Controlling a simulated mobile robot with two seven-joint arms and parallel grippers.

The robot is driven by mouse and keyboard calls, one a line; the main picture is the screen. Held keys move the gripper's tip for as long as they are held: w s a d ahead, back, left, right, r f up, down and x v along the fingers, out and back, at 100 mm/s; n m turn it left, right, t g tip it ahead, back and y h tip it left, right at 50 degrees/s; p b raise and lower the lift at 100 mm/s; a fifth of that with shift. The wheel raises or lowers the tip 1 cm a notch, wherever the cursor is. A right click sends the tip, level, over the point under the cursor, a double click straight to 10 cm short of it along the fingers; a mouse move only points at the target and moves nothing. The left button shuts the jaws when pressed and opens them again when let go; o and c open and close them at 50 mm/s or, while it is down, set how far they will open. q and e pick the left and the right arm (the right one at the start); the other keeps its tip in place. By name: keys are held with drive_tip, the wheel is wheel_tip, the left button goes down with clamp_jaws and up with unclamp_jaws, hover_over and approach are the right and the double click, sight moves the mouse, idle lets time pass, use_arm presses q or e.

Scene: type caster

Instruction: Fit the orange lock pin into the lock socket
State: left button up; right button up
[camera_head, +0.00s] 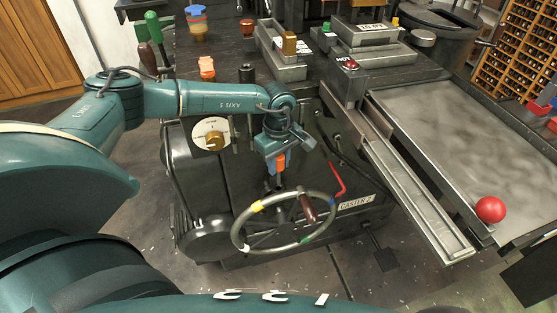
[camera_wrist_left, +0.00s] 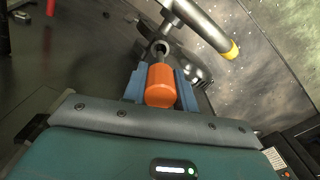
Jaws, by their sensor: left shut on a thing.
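My left gripper (camera_head: 281,158) is shut on the orange lock pin (camera_head: 281,163), above the far rim of the handwheel. In the left wrist view the orange pin (camera_wrist_left: 160,86) sits between the blue fingers of my left gripper (camera_wrist_left: 160,88). Its grey shaft points away from the camera. A small round metal ring (camera_wrist_left: 160,47) shows near the shaft's far end and may be the lock socket. I cannot tell whether the shaft is inside it. In the head view the gripper and pin hide the socket area. My right gripper is not in view.
The handwheel (camera_head: 240,235) with coloured bands stands just below the gripper, and its rim passes close in the wrist view (camera_wrist_left: 205,28). A red bent lever (camera_head: 335,180) is to the right. A dial (camera_head: 210,134) is to the left. A red ball (camera_head: 490,209) lies at far right.

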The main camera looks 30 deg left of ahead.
sight(278, 184)
use_arm(q)
drive_tip(key=shift+f, duration=0.2)
idle(1.0)
idle(0.6)
drive_tip(key=shift+f, duration=0.15)
drive_tip(key=shift+f+b, duration=0.35)
drive_tip(key=shift+b, duration=0.1)
drive_tip(key=shift+f+b, duration=1.05)
drive_tip(key=shift+f, duration=0.3)
drive_tip(key=shift+f+b, duration=1.05)
drive_tip(key=shift+f, duration=0.3)
drive_tip(key=o, duration=1)
